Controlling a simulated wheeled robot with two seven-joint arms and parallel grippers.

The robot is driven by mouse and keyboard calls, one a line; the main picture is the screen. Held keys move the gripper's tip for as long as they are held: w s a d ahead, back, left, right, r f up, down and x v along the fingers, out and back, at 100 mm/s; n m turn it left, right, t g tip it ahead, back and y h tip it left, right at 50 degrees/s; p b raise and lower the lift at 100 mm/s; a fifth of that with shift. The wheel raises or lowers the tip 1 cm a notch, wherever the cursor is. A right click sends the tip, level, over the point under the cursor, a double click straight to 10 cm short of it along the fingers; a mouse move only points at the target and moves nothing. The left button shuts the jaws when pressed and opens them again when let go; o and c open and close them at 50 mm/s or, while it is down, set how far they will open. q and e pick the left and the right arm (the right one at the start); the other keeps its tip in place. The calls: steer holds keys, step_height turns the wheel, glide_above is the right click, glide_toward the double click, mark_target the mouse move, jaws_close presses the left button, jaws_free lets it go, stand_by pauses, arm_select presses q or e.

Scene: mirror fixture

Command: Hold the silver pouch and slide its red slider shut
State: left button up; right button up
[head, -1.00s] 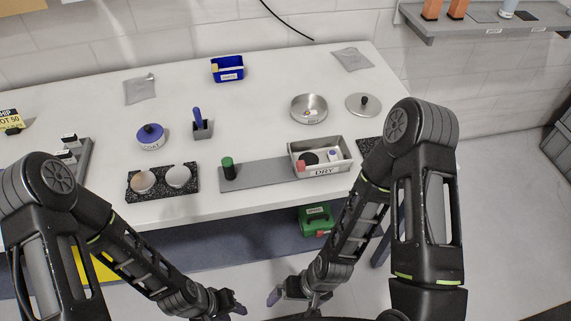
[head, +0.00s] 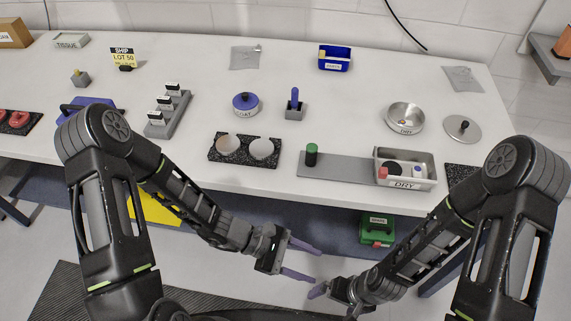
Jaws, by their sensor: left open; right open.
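Two flat silver-grey pouches lie on the white table. One pouch (head: 245,58) is at the back middle, with a small pale piece near its top right corner. The other pouch (head: 462,79) is at the back right. I cannot make out a red slider on either. My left gripper (head: 304,260) is open and empty, in front of the table's front edge, with its purple-grey fingers spread. My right gripper (head: 320,291) is open, just below and right of it, with its fingers partly overlapping in view. Both are far from the pouches.
A blue bin (head: 335,62) sits between the pouches.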

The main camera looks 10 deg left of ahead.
arm_select(q)
steer(key=w+a+r+n+t+h, duration=0.1)
steer(key=w+r+n+t, duration=0.2)
steer(key=w, duration=0.2)
steer(key=w+r+n+t+h, duration=0.1)
steer(key=w+r+n+t, duration=0.15)
steer(key=w, duration=0.25)
steer(key=n+t+y, duration=0.1)
steer(key=n+t, duration=0.5)
steer(key=t, duration=0.2)
glide_toward(316, 146)
steer(key=shift+w+a+f, duration=0.15)
steer(key=shift+w+f, duration=0.15)
steer(key=shift+m, duration=0.25)
steer(key=x, duration=1.2)
steer(key=shift+f, duration=0.25)
steer(key=shift+c, duration=0.2)
jaws_close()
